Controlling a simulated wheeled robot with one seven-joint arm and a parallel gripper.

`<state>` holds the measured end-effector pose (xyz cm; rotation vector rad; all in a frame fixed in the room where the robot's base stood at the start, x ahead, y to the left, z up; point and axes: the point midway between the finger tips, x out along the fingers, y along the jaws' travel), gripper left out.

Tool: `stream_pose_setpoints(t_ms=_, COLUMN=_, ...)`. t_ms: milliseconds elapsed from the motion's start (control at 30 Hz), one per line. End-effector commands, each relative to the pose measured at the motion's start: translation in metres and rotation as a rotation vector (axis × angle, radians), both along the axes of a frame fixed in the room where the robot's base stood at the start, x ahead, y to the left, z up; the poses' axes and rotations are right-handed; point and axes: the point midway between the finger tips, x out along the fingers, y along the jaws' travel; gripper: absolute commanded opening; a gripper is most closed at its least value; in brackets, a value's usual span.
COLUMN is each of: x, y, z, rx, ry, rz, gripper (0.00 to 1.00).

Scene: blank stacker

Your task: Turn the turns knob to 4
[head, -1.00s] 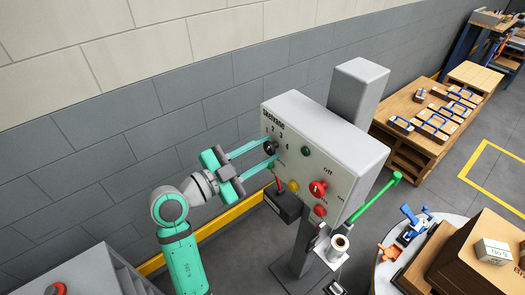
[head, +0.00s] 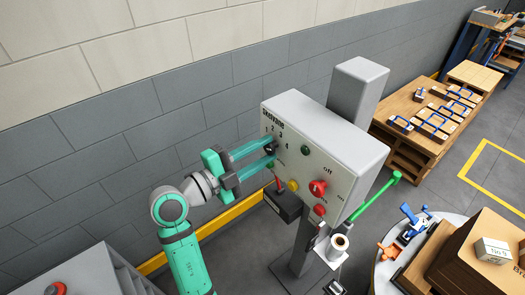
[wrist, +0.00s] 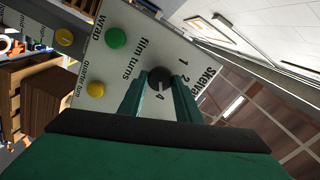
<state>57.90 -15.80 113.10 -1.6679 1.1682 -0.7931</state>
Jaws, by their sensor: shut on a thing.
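The turns knob (head: 269,150) is a round black dial on the upper left of the grey control panel's face (head: 337,178). In the wrist view, the knob (wrist: 159,77) sits beside the "film turns" label, with 1, 2 and 4 readable around it. A small light mark on the knob appears to face the 4. The 3 is not readable there, perhaps behind a finger. My gripper (head: 266,152) is shut on the knob, with one teal finger on each side. The fingers also flank it in the wrist view (wrist: 162,84).
On the panel are a green button (head: 305,150), a yellow button (head: 292,185), a red switch (head: 318,188) and a red button (head: 320,210). A dark box with a red lever (head: 284,205) hangs below my fingers. A green arm (head: 375,195) sticks out at right.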

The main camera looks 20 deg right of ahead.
Motion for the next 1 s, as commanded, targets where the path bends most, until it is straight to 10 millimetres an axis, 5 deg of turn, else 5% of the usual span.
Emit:
stream_pose_setpoints(t_ms=333, x=-0.001, y=0.0, z=-0.001, rx=0.001, ry=0.0, rz=-0.003, gripper=0.08)
stream_pose_setpoints(t_ms=367, x=-0.001, y=0.0, z=0.0, rx=0.001, ry=0.0, rz=-0.003, gripper=0.38)
stream_pose_setpoints(t_ms=433, x=-0.001, y=0.0, z=0.0, rx=0.001, ry=0.0, rz=-0.003, gripper=0.49)
stream_pose_setpoints(t_ms=767, x=-0.001, y=0.002, z=0.0, rx=0.0, ry=0.0, rz=0.0, gripper=0.49)
stream_pose_setpoints(t_ms=1000, x=-0.011, y=0.032, z=0.0, rx=-0.001, ry=0.001, rz=0.002, gripper=0.49)
